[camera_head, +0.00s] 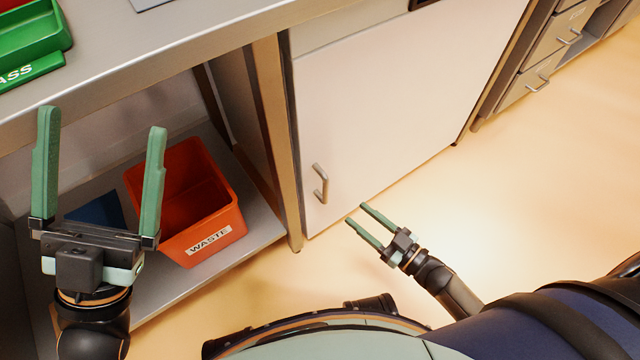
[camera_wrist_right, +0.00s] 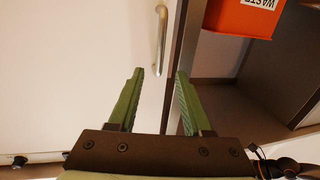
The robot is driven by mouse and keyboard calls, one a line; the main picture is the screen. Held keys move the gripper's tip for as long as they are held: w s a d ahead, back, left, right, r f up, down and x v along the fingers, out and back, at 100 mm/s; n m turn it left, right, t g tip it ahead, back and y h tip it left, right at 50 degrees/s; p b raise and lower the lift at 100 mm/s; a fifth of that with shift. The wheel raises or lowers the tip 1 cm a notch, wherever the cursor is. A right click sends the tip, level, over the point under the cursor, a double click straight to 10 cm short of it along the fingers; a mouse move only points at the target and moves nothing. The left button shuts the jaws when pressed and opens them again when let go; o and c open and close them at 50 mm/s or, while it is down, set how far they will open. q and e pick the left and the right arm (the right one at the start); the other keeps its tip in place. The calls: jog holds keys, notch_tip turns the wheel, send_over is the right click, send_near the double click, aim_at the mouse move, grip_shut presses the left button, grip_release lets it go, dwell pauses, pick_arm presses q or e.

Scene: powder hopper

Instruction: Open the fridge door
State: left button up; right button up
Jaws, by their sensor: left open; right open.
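The fridge door (camera_head: 400,100) is a large pale panel under the counter, and it is closed. Its metal handle (camera_head: 320,184) is a short vertical bar near the door's left edge. My right gripper (camera_head: 356,213) is open and empty, low in front of the door, just right of and below the handle in the head view. In the right wrist view the handle (camera_wrist_right: 161,40) stands ahead of the open fingers (camera_wrist_right: 160,72), roughly in line with the gap between them, apart from them. My left gripper (camera_head: 102,118) is open and empty in front of the shelf on the left.
An orange waste bin (camera_head: 205,240) stands on a low grey shelf (camera_head: 262,232) left of the door; it also shows in the right wrist view (camera_wrist_right: 240,18). A green tray (camera_head: 30,30) sits on the counter (camera_head: 180,45). Drawers (camera_head: 550,60) are at the far right. The floor (camera_head: 540,190) at right is clear.

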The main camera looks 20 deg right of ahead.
aim_at(328, 191)
jog(key=b+x, duration=0.3)
jog(key=x, duration=0.8)
jog(key=shift+w+a, duration=0.2)
jog(key=shift+w, duration=0.05)
grip_shut()
dwell(0.9)
